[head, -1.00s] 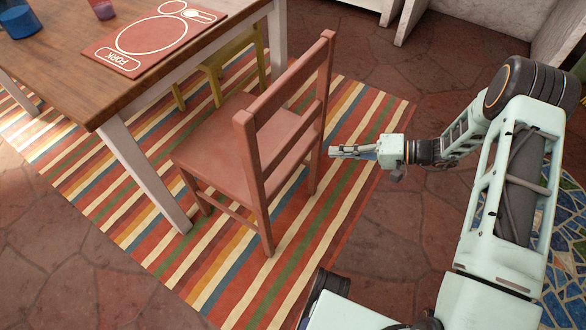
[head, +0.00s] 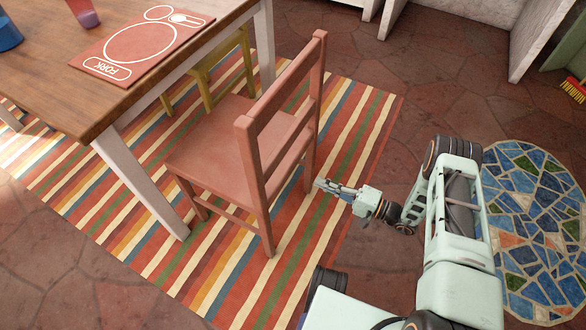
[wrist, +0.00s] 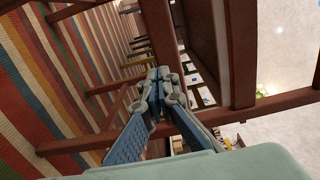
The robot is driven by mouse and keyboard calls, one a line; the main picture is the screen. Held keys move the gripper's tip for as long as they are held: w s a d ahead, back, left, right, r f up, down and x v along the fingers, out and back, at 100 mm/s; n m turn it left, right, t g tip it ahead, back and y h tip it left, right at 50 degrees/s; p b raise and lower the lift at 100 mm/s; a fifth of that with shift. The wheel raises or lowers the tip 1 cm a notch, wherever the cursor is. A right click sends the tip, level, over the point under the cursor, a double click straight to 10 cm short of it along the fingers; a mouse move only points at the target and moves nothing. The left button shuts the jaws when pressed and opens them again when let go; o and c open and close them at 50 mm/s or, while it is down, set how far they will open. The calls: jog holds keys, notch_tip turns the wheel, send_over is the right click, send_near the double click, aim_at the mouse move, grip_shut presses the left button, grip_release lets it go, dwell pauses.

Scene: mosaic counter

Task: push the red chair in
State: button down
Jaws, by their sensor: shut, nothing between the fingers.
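The red chair (head: 225,155) stands on the striped rug with its seat front partly under the table edge and its backrest (head: 285,125) facing my arm. My gripper (head: 318,185) is shut and empty, just right of the chair's back leg, low and below seat height. I cannot tell whether its tips touch the leg. In the wrist view, the shut fingers (wrist: 158,80) point at the chair's dark red bars and legs (wrist: 240,60). The wooden table (head: 120,75) stands left of the chair on white legs.
A yellow chair (head: 215,75) is tucked under the table beyond the red one. A red placemat (head: 140,50), a blue cup (head: 8,32) and a pink cup (head: 83,13) are on the table. The striped rug (head: 350,125) lies below. A mosaic patch (head: 535,225) is at right.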

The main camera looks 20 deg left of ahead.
aim_at(293, 170)
jog(key=a, duration=0.4)
jog(key=a+b, duration=0.1)
jog(key=a, duration=0.1)
jog(key=shift+w+a, duration=0.15)
jog(key=shift+w, duration=0.1)
jog(key=shift+a, duration=0.6)
jog(key=shift+w+a, duration=0.1)
jog(key=shift+a, duration=0.3)
